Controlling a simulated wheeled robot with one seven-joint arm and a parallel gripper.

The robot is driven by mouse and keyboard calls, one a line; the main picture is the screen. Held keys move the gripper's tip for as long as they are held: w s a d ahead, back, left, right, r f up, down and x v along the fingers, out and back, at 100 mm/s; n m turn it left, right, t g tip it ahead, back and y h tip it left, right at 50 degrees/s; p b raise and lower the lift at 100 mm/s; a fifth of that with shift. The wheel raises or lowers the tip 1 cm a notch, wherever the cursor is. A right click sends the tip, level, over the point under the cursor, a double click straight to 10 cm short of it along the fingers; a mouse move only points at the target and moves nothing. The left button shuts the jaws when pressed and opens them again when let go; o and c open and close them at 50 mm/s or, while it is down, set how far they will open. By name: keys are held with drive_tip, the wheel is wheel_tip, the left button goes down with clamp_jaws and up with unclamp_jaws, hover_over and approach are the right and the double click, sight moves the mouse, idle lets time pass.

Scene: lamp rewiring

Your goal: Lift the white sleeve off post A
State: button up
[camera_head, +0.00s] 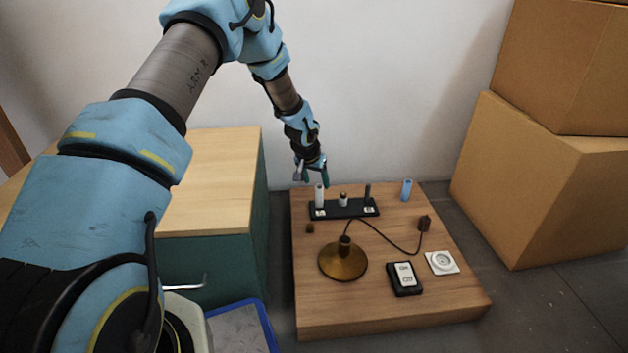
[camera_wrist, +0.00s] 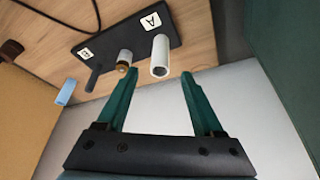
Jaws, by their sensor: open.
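The white sleeve (camera_head: 319,195) stands upright on the black post base at its left end in the head view. In the wrist view the white sleeve (camera_wrist: 160,57) is beside the label "A", its open end facing the camera. My gripper (camera_head: 311,176) is above and just behind the sleeve in the head view. In the wrist view my gripper (camera_wrist: 158,76) has its green fingers spread, with the sleeve's end at or just beyond the gap between the tips. Nothing is held. Post A itself is hidden by the sleeve.
The black base (camera_head: 331,209) also carries a short post with a pale body (camera_head: 343,199) and a bare dark post (camera_head: 367,191). A blue piece (camera_head: 406,189), a brass lamp base (camera_head: 343,262), a switch (camera_head: 404,278) and a socket (camera_head: 442,262) are on the wooden board (camera_head: 318,312).

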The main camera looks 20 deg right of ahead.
sight(319, 190)
drive_tip(key=b+x, duration=0.3)
drive_tip(key=x, duration=0.4)
drive_tip(key=shift+f, duration=0.1)
clamp_jaws()
idle(0.4)
drive_tip(key=shift+r+p, duration=4.25)
drive_tip(key=shift+r, duration=0.85)
